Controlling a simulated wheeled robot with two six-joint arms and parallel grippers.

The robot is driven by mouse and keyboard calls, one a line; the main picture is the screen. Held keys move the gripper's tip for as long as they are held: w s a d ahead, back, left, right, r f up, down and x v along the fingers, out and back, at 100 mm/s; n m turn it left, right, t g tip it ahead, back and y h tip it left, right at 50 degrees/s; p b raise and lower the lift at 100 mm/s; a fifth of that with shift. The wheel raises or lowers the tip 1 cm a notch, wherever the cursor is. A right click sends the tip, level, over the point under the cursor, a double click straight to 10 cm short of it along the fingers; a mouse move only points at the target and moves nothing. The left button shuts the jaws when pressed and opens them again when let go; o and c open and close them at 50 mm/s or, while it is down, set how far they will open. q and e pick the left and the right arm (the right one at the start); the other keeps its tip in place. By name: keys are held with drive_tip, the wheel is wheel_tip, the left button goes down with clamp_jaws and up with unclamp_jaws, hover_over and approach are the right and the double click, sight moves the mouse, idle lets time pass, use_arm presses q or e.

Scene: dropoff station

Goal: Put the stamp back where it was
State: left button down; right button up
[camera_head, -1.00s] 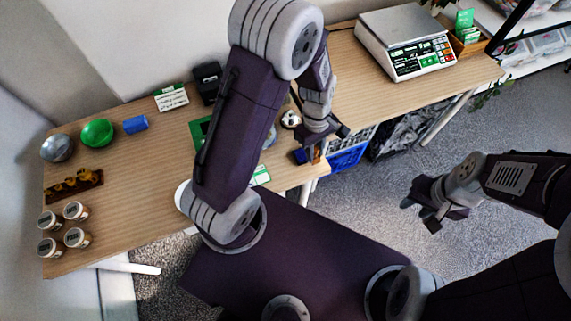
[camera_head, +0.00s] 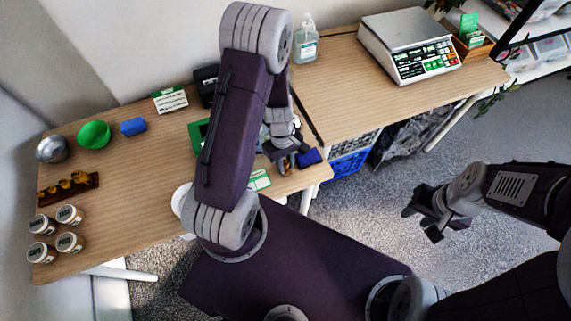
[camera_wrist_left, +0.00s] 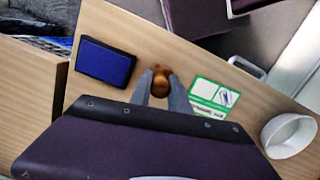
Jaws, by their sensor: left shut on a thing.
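My left gripper (camera_head: 285,163) is shut on the stamp, whose brown wooden handle (camera_wrist_left: 160,82) shows between the fingertips in the left wrist view. The stamp's lower end is hidden, so I cannot tell whether it touches the table. In the head view the gripper is left of the blue ink pad (camera_head: 310,157), near the table's front edge. In the left wrist view the stamp is between the ink pad (camera_wrist_left: 104,63) and a green-and-white card (camera_wrist_left: 213,95). My right gripper (camera_head: 430,216) is open and empty over the floor.
A white round bowl (camera_wrist_left: 288,135) stands beyond the card. Jars (camera_head: 70,215), a weight block (camera_head: 68,187), a metal bowl (camera_head: 53,149) and a green bowl (camera_head: 94,134) are at the left. A scale (camera_head: 408,45) and a pump bottle (camera_head: 305,40) stand on the right table.

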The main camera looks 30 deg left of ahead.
use_arm(q)
drive_tip(key=shift+s+f, duration=0.1)
drive_tip(key=shift+f, duration=0.1)
drive_tip(key=c, duration=1.2)
unclamp_jaws()
drive_tip(key=shift+r, duration=0.1)
drive_tip(key=shift+r, duration=0.25)
drive_tip(key=r+p, duration=0.1)
drive_tip(key=r, duration=0.2)
drive_tip(key=r+p, duration=0.1)
drive_tip(key=r, duration=0.3)
drive_tip(key=a+r+p, duration=0.1)
drive_tip(key=r, duration=0.2)
drive_tip(key=shift+w+r, duration=0.35)
drive_tip(key=s+d+r+m+t, duration=0.1)
drive_tip(key=s+r+m, duration=0.1)
drive_tip(key=m, duration=0.4)
drive_tip(key=s+d+r+m+y, duration=0.1)
drive_tip(key=s+d+r+m, duration=0.1)
drive_tip(key=r+m, duration=0.2)
drive_tip(key=shift+s+d+m+t, duration=0.15)
drive_tip(key=shift+s+m+t, duration=0.2)
drive_tip(key=shift+m, duration=0.65)
